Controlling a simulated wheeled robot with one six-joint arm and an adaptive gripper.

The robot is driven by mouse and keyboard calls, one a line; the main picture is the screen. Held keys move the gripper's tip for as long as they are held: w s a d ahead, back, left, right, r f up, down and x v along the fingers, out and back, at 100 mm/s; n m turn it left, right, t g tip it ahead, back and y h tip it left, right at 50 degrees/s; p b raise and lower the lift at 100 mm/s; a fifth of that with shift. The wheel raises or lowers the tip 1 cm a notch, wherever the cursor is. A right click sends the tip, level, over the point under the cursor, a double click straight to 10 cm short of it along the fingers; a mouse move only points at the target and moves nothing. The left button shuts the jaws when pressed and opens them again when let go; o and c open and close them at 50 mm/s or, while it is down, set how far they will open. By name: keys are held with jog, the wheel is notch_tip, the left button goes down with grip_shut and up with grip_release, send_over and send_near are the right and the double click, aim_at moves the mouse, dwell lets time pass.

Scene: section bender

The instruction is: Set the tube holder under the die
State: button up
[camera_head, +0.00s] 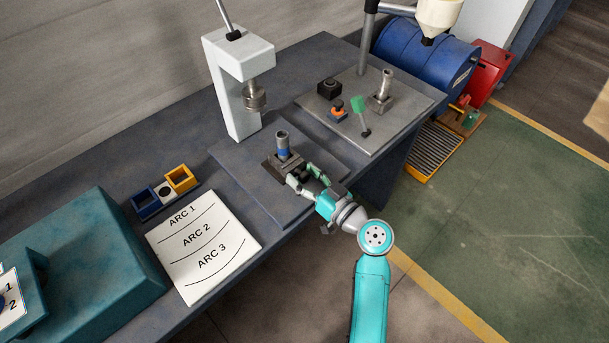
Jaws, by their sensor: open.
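The tube holder, a dark block (270,168), sits on the grey base plate (248,188) in front of the press. A short grey tube with a blue band (282,146) stands upright in it. The die (254,97) is a round metal piece hanging under the head of the white press (238,60). The holder is in front of and to the right of the spot below the die. My gripper (299,176) is open at the right side of the holder, its fingers close to the block. I cannot tell whether they touch it, and they hide part of its right side.
A grey plate (398,118) at the right bears a block with a metal tube (381,93), a black block (329,88), an orange-and-black piece (338,113) and a green-headed tool (360,112). The ARC sheet (203,250), small bins (180,178) and a teal machine (90,255) are left.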

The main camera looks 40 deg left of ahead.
jog(key=shift+d, duration=0.1)
jog(key=s+d, duration=0.1)
jog(key=d, duration=1)
jog(key=shift+d, duration=0.4)
